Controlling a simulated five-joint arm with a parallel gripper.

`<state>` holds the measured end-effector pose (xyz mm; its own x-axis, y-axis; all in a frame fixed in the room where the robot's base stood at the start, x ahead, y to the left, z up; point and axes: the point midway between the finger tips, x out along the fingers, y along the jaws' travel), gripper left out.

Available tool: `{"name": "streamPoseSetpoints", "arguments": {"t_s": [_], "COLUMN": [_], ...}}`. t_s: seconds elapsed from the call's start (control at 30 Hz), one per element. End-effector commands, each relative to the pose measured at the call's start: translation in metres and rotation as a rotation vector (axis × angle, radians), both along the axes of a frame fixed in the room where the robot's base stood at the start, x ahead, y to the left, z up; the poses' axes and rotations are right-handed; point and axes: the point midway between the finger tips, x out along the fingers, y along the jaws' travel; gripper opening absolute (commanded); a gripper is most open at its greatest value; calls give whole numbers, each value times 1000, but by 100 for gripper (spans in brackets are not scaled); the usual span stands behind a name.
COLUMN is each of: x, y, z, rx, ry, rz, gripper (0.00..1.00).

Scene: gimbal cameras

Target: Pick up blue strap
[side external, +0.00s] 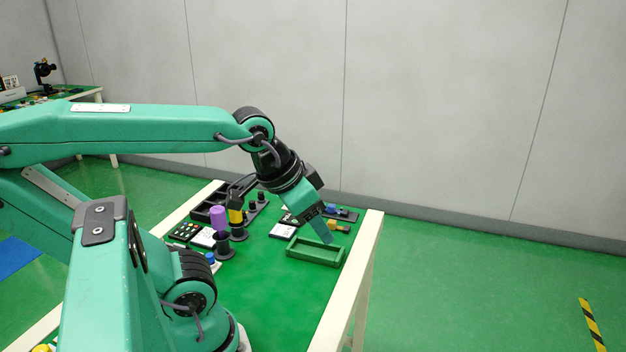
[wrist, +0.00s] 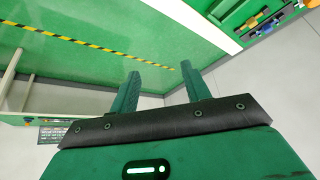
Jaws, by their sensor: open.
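My gripper (side external: 323,231) is open and empty above the table, near the back edge of the green tray; only one finger shows clearly there. In the wrist view my gripper (wrist: 160,69) has its two green fingers apart with nothing between them. No blue strap can be made out for certain. A small blue piece (side external: 343,212) sits on a dark holder behind the gripper. Blue also shows at the upper right of the wrist view, on the dark holder (wrist: 275,30) beside a yellow piece. Another blue piece (side external: 210,257) is near my base.
A green tray (side external: 315,262) is at the table's right side. A purple cylinder (side external: 218,217), a yellow-and-black piece (side external: 236,215), a white card (side external: 283,232) and a black tray (side external: 205,203) stand to the left. The front of the green table (side external: 285,300) is clear.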

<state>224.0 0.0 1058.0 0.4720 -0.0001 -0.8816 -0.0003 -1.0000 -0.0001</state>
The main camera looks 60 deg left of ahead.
Motion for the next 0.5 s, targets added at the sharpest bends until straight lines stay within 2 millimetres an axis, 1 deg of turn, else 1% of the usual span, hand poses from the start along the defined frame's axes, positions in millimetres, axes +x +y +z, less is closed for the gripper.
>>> {"name": "streamPoseSetpoints", "arguments": {"t_s": [0.3, 0.43, 0.5], "x": [2, 8, 15], "y": [1, 4, 7], "z": [1, 5, 8], "rx": [-4, -18, -32], "ry": [2, 13, 22], "rz": [12, 53, 91], "gripper": [47, 47, 47]}}
